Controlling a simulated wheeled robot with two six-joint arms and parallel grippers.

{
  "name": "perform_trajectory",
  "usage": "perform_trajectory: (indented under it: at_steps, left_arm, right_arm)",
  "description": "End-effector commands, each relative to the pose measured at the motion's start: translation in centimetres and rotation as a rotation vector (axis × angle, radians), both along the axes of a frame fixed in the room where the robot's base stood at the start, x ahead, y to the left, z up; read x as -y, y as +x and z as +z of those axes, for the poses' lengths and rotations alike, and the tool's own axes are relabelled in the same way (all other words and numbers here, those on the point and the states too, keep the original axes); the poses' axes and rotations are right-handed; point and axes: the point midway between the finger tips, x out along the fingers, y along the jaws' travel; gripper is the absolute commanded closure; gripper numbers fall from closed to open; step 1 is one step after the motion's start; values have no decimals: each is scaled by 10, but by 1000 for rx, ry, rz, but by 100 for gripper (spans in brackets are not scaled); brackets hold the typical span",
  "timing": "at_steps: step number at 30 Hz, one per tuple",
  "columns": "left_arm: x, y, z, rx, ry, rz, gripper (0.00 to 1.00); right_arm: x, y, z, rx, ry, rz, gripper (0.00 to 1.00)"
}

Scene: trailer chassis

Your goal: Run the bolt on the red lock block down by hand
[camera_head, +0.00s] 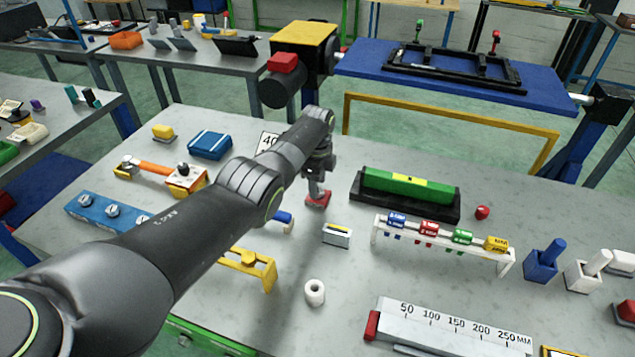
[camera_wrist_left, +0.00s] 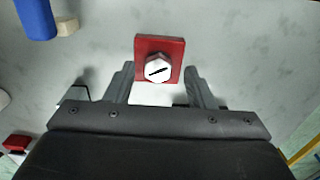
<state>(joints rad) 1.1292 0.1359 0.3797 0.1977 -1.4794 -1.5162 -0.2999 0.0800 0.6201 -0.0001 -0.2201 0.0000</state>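The red lock block (camera_head: 318,199) sits on the grey table near its middle, under my left gripper (camera_head: 316,183). In the left wrist view the red lock block (camera_wrist_left: 173,44) is a square plate with a bolt (camera_wrist_left: 158,67) on it. The bolt has a pale hex head with a dark diagonal line across it. My left gripper's two fingers (camera_wrist_left: 159,70) are spread apart, one on each side of the bolt head, with a gap on both sides. The height of the bolt above the block is hard to tell. My right gripper is in neither view.
A white block with a yellow strip (camera_head: 337,235) and a white ring (camera_head: 314,292) stand close by. A green bar in a black tray (camera_head: 405,205) lies to the right. A yellow bracket (camera_head: 250,265) and a blue block (camera_head: 210,145) lie left of the gripper.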

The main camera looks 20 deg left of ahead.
Motion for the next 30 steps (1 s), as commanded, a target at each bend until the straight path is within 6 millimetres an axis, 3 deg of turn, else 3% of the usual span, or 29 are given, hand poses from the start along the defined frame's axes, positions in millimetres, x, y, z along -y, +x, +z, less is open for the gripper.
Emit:
perform_trajectory:
  at_steps: [6,11,19,30]
  left_arm:
    - [1,-1,0,-4,-2,0,51]
    - [1,-1,14,-3,-2,0,51]
    - [1,-1,61,0,-2,0,51]
    - [0,-1,144,1,-1,1,51]
  right_arm:
    - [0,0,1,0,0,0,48]
    - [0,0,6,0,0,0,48]
    - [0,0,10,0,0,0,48]
    - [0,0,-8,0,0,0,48]
